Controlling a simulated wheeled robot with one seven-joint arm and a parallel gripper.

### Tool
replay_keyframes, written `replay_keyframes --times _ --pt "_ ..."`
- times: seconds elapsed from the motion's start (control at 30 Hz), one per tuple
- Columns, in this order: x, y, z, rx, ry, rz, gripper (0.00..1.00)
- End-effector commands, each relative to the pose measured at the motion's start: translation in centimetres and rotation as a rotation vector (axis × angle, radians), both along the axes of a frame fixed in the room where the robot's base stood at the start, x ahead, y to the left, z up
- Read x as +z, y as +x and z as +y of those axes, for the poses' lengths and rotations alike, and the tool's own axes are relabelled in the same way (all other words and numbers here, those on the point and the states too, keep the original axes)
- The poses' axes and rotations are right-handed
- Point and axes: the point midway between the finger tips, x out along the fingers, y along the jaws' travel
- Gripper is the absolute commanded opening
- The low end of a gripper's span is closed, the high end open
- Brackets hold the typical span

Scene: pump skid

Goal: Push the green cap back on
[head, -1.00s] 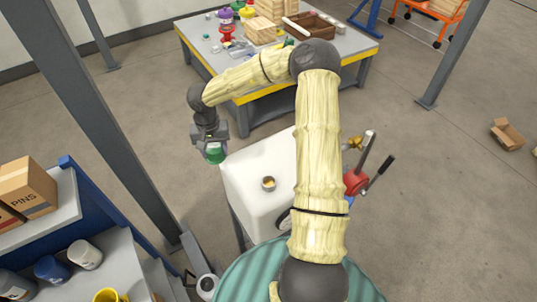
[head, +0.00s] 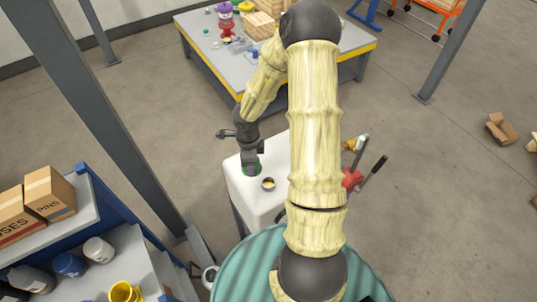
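The green cap (head: 257,174) shows as a small green edge under my gripper (head: 251,166), over the left back part of the white tank top. My gripper points down and its fingers are around the cap; it appears shut on it. I cannot tell whether the cap touches the tank. The white tank (head: 245,194) has a round opening (head: 268,184) with a dark rim and tan inside, just right of and nearer than the cap. My arm hides the tank's right part.
A red pump part (head: 352,180) with a dark lever (head: 376,166) stands right of the tank. A grey post (head: 110,120) and a shelf with boxes (head: 50,193) are at left. A yellow-edged workbench (head: 210,60) stands behind.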

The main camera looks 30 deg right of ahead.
Motion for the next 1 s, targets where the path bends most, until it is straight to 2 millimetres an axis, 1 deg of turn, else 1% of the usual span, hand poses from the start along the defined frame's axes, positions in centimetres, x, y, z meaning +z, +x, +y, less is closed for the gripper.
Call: replay_keyframes --times 0.03,0.2,0.3,0.4,0.53,0.83,1.0 --pt "1.0 -0.7 -0.6 -0.099 -0.002 0.001 0.20" --pt "2.5 -2.8 -2.4 -0.478 -0.002 0.001 0.20" --pt "3.2 -3.7 -3.3 -0.666 -0.001 0.000 0.20" --pt "3.5 -4.3 -3.8 -0.784 -0.001 0.000 0.20" --pt "3.5 -4.5 -3.9 -0.835 0.001 0.000 0.20" --pt "3.4 -4.5 -4.0 -0.833 0.000 0.000 0.20" --pt "2.7 -4.5 -4.0 -0.832 0.000 0.000 0.20"
